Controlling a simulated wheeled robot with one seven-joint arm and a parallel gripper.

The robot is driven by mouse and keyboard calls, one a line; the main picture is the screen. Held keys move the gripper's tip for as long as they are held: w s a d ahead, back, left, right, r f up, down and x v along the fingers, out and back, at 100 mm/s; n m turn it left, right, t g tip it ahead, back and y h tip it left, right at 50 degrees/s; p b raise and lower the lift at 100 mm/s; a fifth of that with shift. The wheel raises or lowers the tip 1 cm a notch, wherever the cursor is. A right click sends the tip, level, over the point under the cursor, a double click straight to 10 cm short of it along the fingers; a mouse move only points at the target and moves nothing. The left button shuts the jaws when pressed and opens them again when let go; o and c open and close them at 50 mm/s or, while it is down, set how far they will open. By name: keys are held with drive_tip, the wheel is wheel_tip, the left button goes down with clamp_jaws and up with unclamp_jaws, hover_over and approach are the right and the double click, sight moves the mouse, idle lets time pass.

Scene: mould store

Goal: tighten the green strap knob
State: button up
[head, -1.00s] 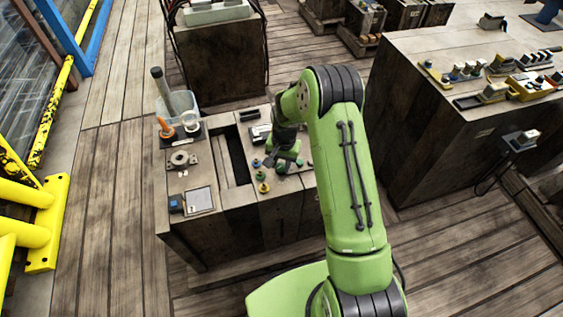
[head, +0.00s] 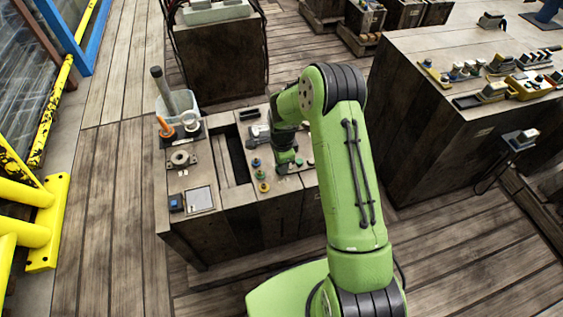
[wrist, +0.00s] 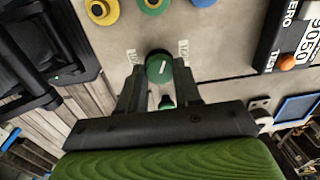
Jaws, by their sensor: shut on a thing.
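The green strap knob (wrist: 159,67) is round, with a white line across its top, and sits on the beige panel between two small white labels. In the wrist view my gripper (wrist: 160,74) has one finger on each side of it and is shut on it. A smaller dark green piece (wrist: 167,102) shows between the fingers, nearer the palm. In the head view my gripper (head: 284,165) is down at the right part of the bench top (head: 234,200), and the knob cannot be made out clearly there.
Beside the gripper stand a blue knob (head: 256,162), a green-and-yellow knob (head: 261,174) and a yellow knob (head: 263,187). A black-and-white meter (wrist: 290,45) with an orange button lies close by. A clear bin (head: 178,103) stands at the bench's back left.

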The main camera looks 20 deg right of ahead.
drive_tip(key=m, duration=0.6)
drive_tip(key=shift+m, duration=0.3)
drive_tip(key=m, duration=0.6)
drive_tip(key=shift+a+h, duration=0.1)
drive_tip(key=shift+h, duration=0.2)
drive_tip(key=o, duration=1)
drive_tip(key=shift+o, duration=0.2)
wheel_tip(320, 180, up, 16)
drive_tip(key=p, duration=0.4)
drive_tip(key=shift+s+a, duration=0.2)
drive_tip(key=shift+a, duration=0.2)
drive_tip(key=shift+f, duration=0.1)
